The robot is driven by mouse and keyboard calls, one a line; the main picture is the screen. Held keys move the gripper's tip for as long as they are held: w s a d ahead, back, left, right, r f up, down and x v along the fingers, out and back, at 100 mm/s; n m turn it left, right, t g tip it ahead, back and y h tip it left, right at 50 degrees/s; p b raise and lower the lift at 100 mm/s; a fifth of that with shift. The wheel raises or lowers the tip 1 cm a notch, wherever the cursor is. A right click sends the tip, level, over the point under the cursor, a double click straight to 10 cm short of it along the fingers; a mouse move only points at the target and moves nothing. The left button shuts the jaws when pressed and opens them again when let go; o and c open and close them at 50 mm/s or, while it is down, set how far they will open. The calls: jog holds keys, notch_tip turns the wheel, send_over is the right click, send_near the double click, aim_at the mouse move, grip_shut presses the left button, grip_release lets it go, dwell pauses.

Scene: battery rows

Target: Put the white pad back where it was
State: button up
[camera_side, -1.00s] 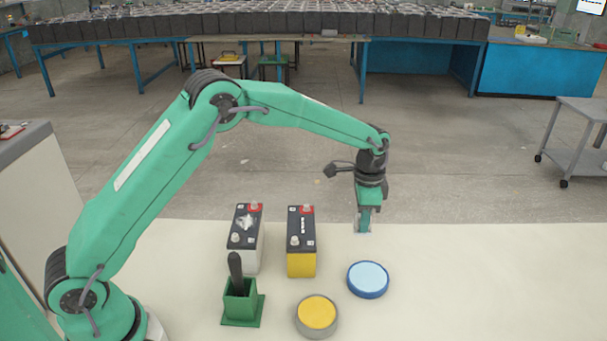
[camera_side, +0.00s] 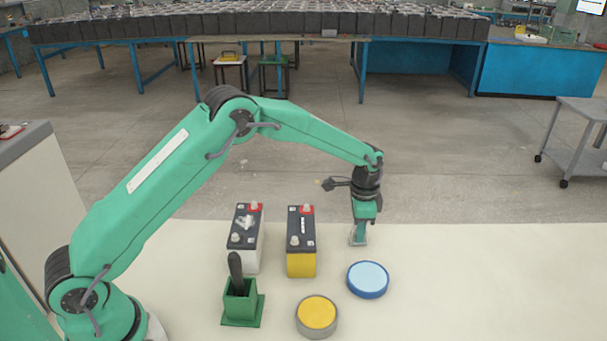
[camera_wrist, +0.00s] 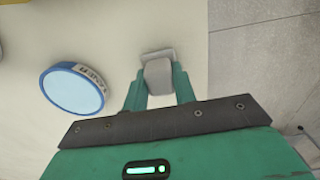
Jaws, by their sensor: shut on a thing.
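My gripper (camera_side: 361,230) points down over the far part of the pale table, beyond the blue round dish. It is shut on the white pad (camera_side: 358,241), which shows as a small pale piece at the fingertips. In the wrist view the pad (camera_wrist: 157,55) has a flat base and a light grey block, and the gripper's two green fingers (camera_wrist: 158,90) close on the block's sides. The pad is low, at or just above the tabletop; I cannot tell whether it touches.
The blue-rimmed dish (camera_side: 368,280) is near the gripper, with a grey-rimmed yellow dish (camera_side: 317,315) in front. A yellow battery (camera_side: 301,262), a white battery (camera_side: 244,255) and a green holder with a black handle (camera_side: 241,305) stand left. The table (camera_side: 480,280) is clear to the right.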

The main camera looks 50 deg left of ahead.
jog(key=shift+f, duration=0.1)
jog(key=o, duration=0.9)
notch_tip(320, 180, up, 12)
jog(key=shift+r, duration=0.15)
dwell(0.4)
dwell(0.5)
